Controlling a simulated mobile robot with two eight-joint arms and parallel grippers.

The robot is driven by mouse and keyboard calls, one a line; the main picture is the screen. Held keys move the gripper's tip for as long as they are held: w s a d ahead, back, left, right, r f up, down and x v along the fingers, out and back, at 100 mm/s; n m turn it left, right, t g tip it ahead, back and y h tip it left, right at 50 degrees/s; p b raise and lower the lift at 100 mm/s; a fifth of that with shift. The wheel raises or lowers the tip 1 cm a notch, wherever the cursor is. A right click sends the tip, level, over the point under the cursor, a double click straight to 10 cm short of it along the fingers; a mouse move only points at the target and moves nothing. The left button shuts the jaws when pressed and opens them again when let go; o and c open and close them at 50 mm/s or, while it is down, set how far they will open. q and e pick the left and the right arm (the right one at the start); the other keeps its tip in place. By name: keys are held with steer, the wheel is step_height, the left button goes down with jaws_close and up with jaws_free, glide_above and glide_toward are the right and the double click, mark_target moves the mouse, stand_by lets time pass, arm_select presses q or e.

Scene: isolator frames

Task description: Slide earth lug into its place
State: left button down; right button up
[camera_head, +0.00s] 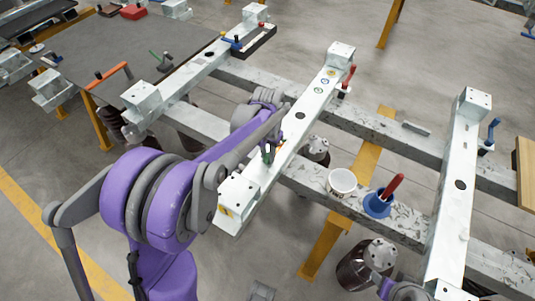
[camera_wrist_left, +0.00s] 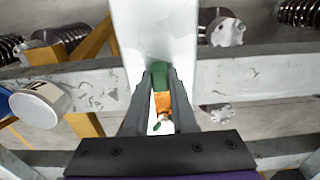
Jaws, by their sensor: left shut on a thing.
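The earth lug, a small green and orange piece, is between the fingers of my left gripper (camera_wrist_left: 160,82). In the left wrist view its green part (camera_wrist_left: 161,74) is at the fingertips and its orange part (camera_wrist_left: 161,103) is nearer the palm. In the head view my left gripper (camera_head: 269,143) is at the middle white isolator frame (camera_head: 292,130), with a bit of green showing. The frame's pale beam (camera_wrist_left: 158,30) runs up just beyond the lug. I cannot tell whether the lug touches the beam. Its place is not clearly visible. My right gripper is not in view.
A white tub (camera_head: 341,183) and a blue pot with a red handle (camera_head: 380,203) stand on the grey rail right of the gripper. Another isolator frame (camera_head: 455,195) stands to the right. A dark-topped table (camera_head: 120,60) is at the left. Ribbed insulators hang below.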

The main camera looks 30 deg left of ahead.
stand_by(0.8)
arm_select(q)
steer(key=c, duration=0.7)
jaws_free()
steer(key=shift+c, duration=0.6)
steer(key=shift+r, duration=0.1)
step_height(320, 180, up, 10)
steer(key=p, duration=0.6)
stand_by(0.3)
